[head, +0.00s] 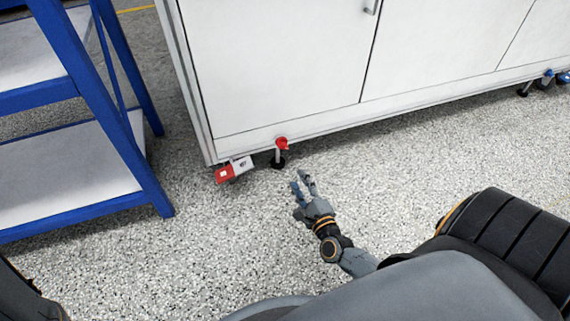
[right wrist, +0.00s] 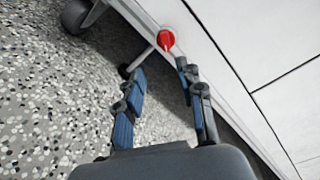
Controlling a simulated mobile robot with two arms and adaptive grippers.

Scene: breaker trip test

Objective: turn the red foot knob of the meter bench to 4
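The red foot knob (head: 281,143) sits on a foot at the lower left front edge of the white meter bench (head: 285,60). In the right wrist view the red knob (right wrist: 165,40) lies just beyond the fingertips, between and past them. My right gripper (head: 304,178) is open and empty, low over the floor in front of the knob and apart from it. Its two fingers (right wrist: 158,78) stand spread in the wrist view. The number the knob points to is too small to read. My left gripper does not show.
A red and white tag or block (head: 233,170) is at the bench's left corner beside the knob. A blue shelf frame (head: 110,130) stands at the left. A blue foot knob (head: 563,77) is at the far right. Speckled floor in front is clear.

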